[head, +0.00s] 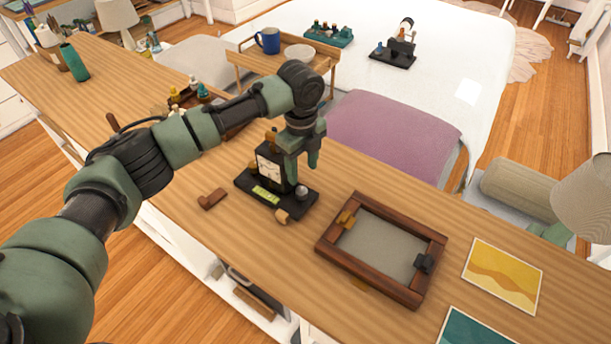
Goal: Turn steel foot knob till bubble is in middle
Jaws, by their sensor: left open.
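A small black stand (243,181) with a square white dial (270,171) sits on the wooden desk. A yellow-green bubble vial (266,195) lies on the front of its base; the bubble's place in it is too small to tell. A round steel foot knob (302,192) is at the base's right side. A tan, wood-coloured knob (282,216) is at the front corner. My left gripper (303,171) points down just above the steel knob, open, with its fingers beside the dial housing. I cannot tell whether the fingers touch the knob. My right gripper is not in view.
A brown wooden frame (326,245) with a grey panel lies right of the stand. A small brown wooden piece (212,198) lies to its left. Bottles (203,91) stand behind my arm. A yellow print (503,274) lies at the far right. The desk in front is clear.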

